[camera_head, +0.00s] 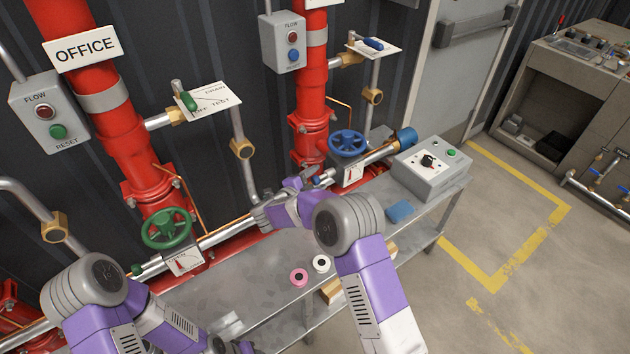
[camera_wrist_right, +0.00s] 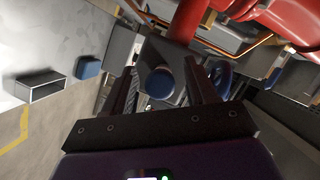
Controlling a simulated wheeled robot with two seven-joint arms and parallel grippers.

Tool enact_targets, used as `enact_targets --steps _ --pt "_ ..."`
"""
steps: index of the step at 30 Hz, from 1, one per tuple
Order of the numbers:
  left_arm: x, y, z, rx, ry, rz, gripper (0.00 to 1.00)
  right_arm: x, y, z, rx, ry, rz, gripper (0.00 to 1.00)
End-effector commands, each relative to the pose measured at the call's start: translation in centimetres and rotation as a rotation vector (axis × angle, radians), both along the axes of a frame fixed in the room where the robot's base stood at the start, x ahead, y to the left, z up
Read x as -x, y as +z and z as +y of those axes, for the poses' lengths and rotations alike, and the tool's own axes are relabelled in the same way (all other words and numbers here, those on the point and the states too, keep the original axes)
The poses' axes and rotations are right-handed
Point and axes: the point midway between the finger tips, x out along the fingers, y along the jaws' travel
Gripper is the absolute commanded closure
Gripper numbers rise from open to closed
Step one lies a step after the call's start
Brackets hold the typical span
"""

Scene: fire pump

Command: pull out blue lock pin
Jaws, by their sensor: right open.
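A small blue knob of the lock pin (camera_head: 316,181) shows on the pipe at the middle of the head view, left of the blue handwheel (camera_head: 347,144). In the right wrist view the round blue pin end (camera_wrist_right: 160,81) faces the camera between the two dark fingers. My right gripper (camera_head: 308,180) is open, with its fingers (camera_wrist_right: 162,80) on either side of the knob. Whether they touch it I cannot tell. The pin's shaft is hidden. My left arm is at the lower left of the head view; its fingers do not show.
A grey control box (camera_head: 430,168) and a blue block (camera_head: 400,211) sit on the metal bench (camera_head: 245,283) to the right. Red pipes and a green handwheel (camera_head: 167,229) stand behind.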

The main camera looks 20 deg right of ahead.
Motion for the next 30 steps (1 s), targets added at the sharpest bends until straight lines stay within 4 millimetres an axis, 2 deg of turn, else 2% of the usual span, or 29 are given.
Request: enact_targets --steps 2,13,20,27,30 --pt "0.0 0.0 0.0 0.0 0.0 0.0 0.57 0.0 0.0 0.0 0.0 0.0 0.0 0.43" --pt "0.0 0.0 0.0 0.0 0.0 0.0 0.57 0.0 0.0 0.0 0.0 0.0 0.0 1.0" --pt "0.0 0.0 0.0 0.0 0.0 0.0 0.57 0.1 0.0 0.1 -0.001 0.001 0.0 1.0" --pt "0.0 0.3 0.0 0.0 0.0 0.0 0.57 1.0 0.0 3.0 -0.001 0.003 0.0 1.0" --pt "0.0 0.3 0.0 0.0 0.0 0.0 0.57 1.2 0.0 3.4 -0.001 -0.001 0.001 1.0"
